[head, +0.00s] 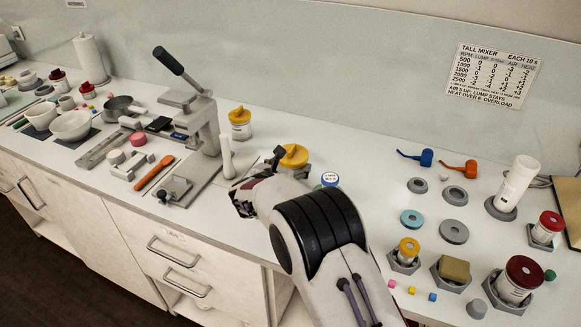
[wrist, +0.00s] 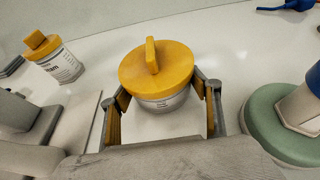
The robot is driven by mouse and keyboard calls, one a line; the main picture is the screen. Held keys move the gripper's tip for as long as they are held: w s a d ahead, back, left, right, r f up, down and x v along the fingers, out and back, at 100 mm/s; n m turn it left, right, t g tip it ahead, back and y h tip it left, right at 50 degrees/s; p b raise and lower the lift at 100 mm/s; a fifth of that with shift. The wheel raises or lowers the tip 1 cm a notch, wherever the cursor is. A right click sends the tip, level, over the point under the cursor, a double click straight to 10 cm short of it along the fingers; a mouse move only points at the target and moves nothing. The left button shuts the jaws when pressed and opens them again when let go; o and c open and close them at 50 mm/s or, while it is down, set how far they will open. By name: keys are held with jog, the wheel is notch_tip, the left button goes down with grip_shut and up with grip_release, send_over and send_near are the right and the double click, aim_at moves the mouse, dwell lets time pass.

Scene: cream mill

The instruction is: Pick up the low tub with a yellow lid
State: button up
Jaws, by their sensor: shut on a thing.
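The low tub (wrist: 165,100) has a wide yellow lid with an upright fin on top and a white labelled body. In the head view its yellow lid (head: 294,155) shows just behind my gripper, and most of its body is hidden. My gripper (wrist: 164,92) has one finger on each side of the tub and is shut on it below the lid. In the head view, my arm hides most of the gripper (head: 282,166). The tub looks upright; I cannot tell whether it touches the counter.
A taller yellow-lidded jar (head: 240,124) stands behind and left of the tub. A grey lever press (head: 200,120) is to the left. A blue-topped jar (head: 330,180) stands close on the right. In the wrist view a green round base (wrist: 262,135) is at the right.

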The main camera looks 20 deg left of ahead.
notch_tip(320, 180, up, 10)
jog(key=shift+f, duration=0.2)
dwell(0.8)
